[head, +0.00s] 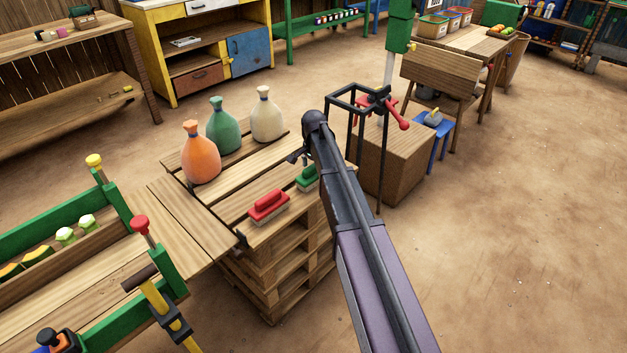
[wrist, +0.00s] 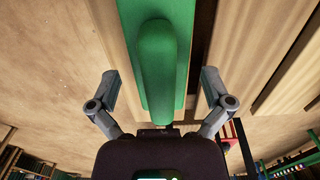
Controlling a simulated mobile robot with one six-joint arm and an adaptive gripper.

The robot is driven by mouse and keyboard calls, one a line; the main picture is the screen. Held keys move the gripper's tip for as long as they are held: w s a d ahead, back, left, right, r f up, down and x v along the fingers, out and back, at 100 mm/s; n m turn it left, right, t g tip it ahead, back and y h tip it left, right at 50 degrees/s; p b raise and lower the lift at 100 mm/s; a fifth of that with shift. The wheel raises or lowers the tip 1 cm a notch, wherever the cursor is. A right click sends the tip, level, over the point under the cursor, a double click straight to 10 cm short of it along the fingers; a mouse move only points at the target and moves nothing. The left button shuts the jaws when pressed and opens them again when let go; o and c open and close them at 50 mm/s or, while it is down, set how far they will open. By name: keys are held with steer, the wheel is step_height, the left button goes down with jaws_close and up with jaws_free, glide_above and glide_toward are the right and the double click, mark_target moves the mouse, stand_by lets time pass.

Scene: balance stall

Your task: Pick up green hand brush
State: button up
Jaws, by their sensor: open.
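The green hand brush (head: 307,178) lies on the wooden pallet stack (head: 236,207), near its right end. My arm hides part of the brush in the head view. In the wrist view the green hand brush (wrist: 155,60) runs lengthwise between the two fingers, with its raised handle in the middle. My gripper (wrist: 160,90) is open, with one finger on each side of the brush and a visible gap to the handle. In the head view my gripper (head: 299,157) is small and dark beside the brush.
A red hand brush (head: 268,205) lies left of the green one. Orange (head: 200,155), green (head: 222,128) and cream (head: 267,117) sacks stand behind on the pallet. A black frame (head: 352,100) stands at the right. A green-railed bench (head: 112,205) is at the left.

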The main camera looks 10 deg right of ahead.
steer(key=shift+f+b, duration=0.65)
steer(key=shift+f, duration=0.3)
steer(key=c, duration=1.1)
